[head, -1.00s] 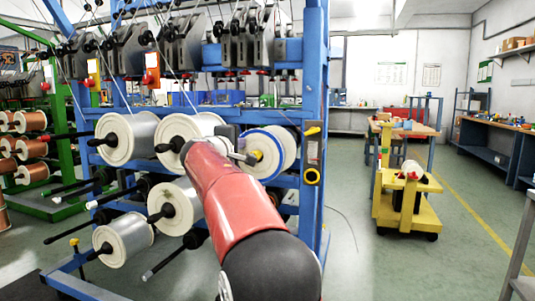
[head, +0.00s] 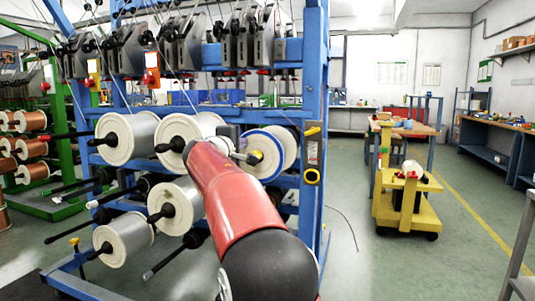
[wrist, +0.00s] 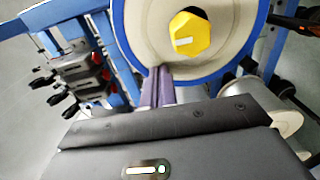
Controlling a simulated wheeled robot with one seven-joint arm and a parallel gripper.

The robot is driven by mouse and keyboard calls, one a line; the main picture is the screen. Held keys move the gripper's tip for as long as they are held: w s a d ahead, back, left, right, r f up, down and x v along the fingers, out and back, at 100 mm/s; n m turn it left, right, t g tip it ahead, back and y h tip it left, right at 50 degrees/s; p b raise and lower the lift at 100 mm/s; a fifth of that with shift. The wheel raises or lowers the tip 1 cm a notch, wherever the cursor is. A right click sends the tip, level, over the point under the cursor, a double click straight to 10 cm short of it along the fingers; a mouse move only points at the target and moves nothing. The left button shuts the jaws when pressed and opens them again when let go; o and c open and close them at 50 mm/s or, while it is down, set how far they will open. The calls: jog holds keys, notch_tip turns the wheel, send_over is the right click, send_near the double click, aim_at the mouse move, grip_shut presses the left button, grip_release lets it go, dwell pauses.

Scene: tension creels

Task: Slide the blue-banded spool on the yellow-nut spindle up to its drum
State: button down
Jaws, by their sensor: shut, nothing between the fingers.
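The blue-banded spool (head: 270,152) sits on its spindle at the right side of the blue creel frame, with its white flange and blue rim facing out. The yellow nut (head: 255,155) shows at its centre, and it is large in the wrist view (wrist: 190,33). My gripper (wrist: 160,75) is shut and empty, its fingertips at the flange face just below and left of the nut. They look to touch or almost touch the flange. My red arm hides part of the spool's left side in the head view. The drum behind the spool is hidden.
White spools (head: 126,138) sit on neighbouring spindles to the left and below. Blue uprights (head: 313,110) stand close to the spool's right. Black tension units (head: 240,45) hang above. A yellow cart (head: 408,200) stands at the right with open floor between.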

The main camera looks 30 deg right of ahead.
jog(key=shift+d, duration=0.15)
dwell(0.6)
jog(key=b+v, duration=0.3)
jog(key=v, duration=0.4)
jog(key=shift+b, duration=0.3)
dwell(0.4)
jog(key=s+a+f+m+g+y, duration=0.1)
jog(key=s+a+f+y, duration=0.3)
jog(key=s+f, duration=0.7)
jog(key=s+a+f+m+g+y, duration=0.2)
jog(key=s+a+f+m+y, duration=0.2)
jog(key=s+a+f, duration=0.4)
jog(key=s+a+f+m+g+y, duration=0.2)
jog(key=s+a+f+y, duration=0.3)
jog(key=s+f, duration=0.9)
jog(key=s+a, duration=0.1)
jog(key=s, duration=0.1)
jog(key=shift+s+a+f+m+y, duration=0.2)
jog(key=shift+s+a+m+y, duration=0.1)
jog(key=shift+y, duration=0.1)
